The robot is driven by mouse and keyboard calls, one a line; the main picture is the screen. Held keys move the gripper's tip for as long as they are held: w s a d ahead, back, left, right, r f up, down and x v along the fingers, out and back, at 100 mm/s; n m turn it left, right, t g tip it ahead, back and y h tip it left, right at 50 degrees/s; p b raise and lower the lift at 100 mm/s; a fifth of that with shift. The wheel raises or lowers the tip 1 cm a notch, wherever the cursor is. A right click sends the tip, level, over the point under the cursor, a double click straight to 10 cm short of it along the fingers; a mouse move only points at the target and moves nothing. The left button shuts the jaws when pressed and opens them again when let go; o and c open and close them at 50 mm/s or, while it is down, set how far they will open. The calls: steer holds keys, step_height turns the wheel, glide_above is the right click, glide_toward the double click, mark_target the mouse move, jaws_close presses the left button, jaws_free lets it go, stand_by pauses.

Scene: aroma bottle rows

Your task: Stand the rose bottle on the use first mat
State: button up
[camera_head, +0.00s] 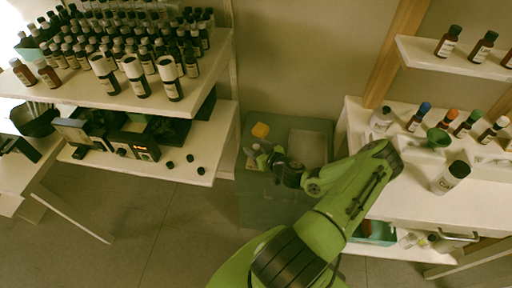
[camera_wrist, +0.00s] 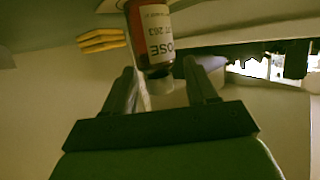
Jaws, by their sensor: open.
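The rose bottle (camera_wrist: 156,32) is dark red-brown, with a white label reading ROSE and a pale cap. In the wrist view it appears upside down, its cap end between the fingers of my gripper (camera_wrist: 160,70). The fingers are apart, one on each side; I cannot tell whether either touches the bottle. In the head view my gripper (camera_head: 266,160) is over the grey cabinet in the middle, and the small bottle there is too unclear to identify. I cannot make out the use first mat in either view.
A yellow block (camera_head: 260,130) and a basin (camera_head: 307,147) are on the grey cabinet (camera_head: 258,203). Crowded bottle rows fill the left shelf (camera_head: 217,62).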

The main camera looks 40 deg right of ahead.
steer(key=p+v, duration=0.1)
steer(key=v, duration=1.1)
steer(key=w+a+r+n+g+y, duration=0.2)
steer(key=a+r+n+g+y, duration=0.6)
steer(key=a, duration=0.7)
steer(key=s+a+r+m+h, duration=0.3)
steer(key=s+a+r, duration=0.1)
steer(key=r, duration=0.6)
steer(key=s+a+r+m+h, duration=0.3)
steer(key=s+a+r, duration=0.2)
steer(key=r, duration=0.5)
steer(key=shift+s+a+m, duration=0.3)
steer(key=shift+s, duration=0.7)
steer(key=shift+r, duration=0.1)
